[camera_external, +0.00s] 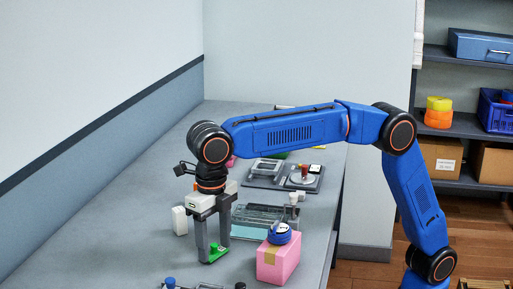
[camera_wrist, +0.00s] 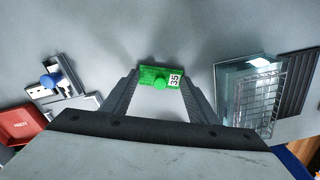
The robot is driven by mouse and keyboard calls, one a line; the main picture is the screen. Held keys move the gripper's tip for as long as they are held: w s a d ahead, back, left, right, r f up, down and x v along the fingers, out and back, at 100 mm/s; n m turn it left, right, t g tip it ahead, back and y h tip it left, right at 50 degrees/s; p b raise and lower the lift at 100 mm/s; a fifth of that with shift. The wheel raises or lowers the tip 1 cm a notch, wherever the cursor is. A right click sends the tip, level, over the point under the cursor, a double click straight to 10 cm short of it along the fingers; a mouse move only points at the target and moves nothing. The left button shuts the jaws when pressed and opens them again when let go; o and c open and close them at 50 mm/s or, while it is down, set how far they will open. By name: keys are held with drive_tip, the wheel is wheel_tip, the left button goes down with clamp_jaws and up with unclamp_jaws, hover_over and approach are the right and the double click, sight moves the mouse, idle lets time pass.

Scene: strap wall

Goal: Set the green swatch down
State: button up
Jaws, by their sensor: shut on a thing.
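The green swatch (camera_wrist: 150,76) is a small green plate with a round knob and a white label reading 35. In the wrist view it sits between the two fingertips of my gripper (camera_wrist: 160,84). In the external view my gripper (camera_external: 214,256) points down at the grey bench, shut on the green swatch (camera_external: 217,250). The swatch is at or just above the bench top; I cannot tell whether it touches. Part of its edges is hidden by the fingers.
A pink box (camera_external: 282,264) with a blue roll (camera_external: 280,234) on top stands right of my gripper. A glass tray with a rack (camera_external: 262,216) lies behind it. A white block (camera_external: 179,220) stands to the left. Bare bench (camera_external: 125,235) lies further left.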

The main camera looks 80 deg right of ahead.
sight(215, 244)
drive_tip(key=shift+f, duration=0.3)
drive_tip(key=o, duration=1)
drive_tip(key=shift+o, duration=0.2)
wheel_tip(215, 244, up, 12)
drive_tip(key=shift+r, duration=0.15)
